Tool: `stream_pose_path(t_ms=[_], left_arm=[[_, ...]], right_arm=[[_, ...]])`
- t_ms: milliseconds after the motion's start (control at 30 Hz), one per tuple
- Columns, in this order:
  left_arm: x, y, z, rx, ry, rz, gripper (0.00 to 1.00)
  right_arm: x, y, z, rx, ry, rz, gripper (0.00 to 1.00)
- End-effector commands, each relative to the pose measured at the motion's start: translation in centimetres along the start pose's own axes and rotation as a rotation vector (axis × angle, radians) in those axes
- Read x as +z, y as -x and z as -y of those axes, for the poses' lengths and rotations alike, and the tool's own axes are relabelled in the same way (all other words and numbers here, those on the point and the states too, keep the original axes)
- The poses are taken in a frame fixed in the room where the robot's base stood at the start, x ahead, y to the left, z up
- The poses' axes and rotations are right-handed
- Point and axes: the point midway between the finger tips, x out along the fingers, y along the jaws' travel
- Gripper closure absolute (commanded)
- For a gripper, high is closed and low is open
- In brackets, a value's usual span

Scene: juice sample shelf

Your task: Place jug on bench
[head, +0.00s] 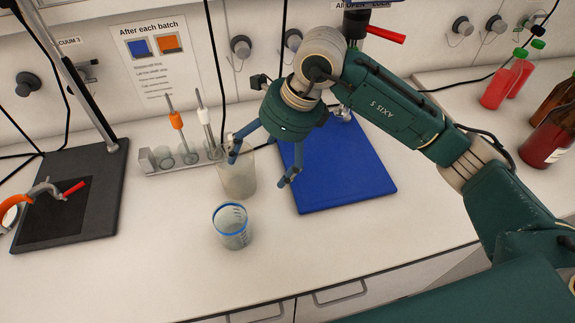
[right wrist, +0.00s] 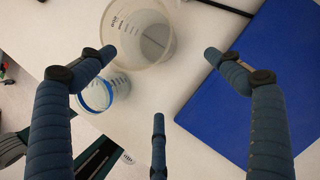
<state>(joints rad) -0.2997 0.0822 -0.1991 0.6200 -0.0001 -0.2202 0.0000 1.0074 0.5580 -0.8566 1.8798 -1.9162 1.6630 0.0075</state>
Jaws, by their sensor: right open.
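A translucent jug (head: 238,180) with measuring marks stands upright on the white bench, behind a smaller clear beaker (head: 231,226) with a blue rim. In the right wrist view the jug (right wrist: 150,40) is at the top, its open mouth facing the camera, and the beaker (right wrist: 100,95) is at its lower left. My right gripper (head: 262,168) is open and points down, beside the jug on its right; one finger overlaps the jug's top in the head view. My left gripper is out of view.
A blue mat (head: 345,175) lies right of the jug. A rack (head: 180,162) with upright probes stands behind left. A dark stand base (head: 100,205) is at the left. Red bottles (head: 497,88) and brown bottles are far right. The bench front is clear.

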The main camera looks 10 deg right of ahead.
Motion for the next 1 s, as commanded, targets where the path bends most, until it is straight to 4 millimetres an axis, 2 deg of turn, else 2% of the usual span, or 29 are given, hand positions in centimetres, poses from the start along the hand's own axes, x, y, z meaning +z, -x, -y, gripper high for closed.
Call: stream_pose_path(t_ms=[33, 100, 333, 1000], left_arm=[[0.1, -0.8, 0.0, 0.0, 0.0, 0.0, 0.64], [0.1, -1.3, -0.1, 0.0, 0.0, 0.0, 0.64], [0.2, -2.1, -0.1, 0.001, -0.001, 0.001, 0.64], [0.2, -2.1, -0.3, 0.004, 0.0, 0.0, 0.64]], right_arm=[[-1.4, 0.1, 0.2, -0.003, -0.002, -0.001, 0.09], [-2.7, 0.6, 0.3, -0.002, -0.002, -0.002, 0.09], [-5.3, 2.0, 0.5, 0.0, 0.0, -0.001, 0.09], [-5.7, 2.4, 0.5, 0.001, 0.001, 0.0, 0.09]])
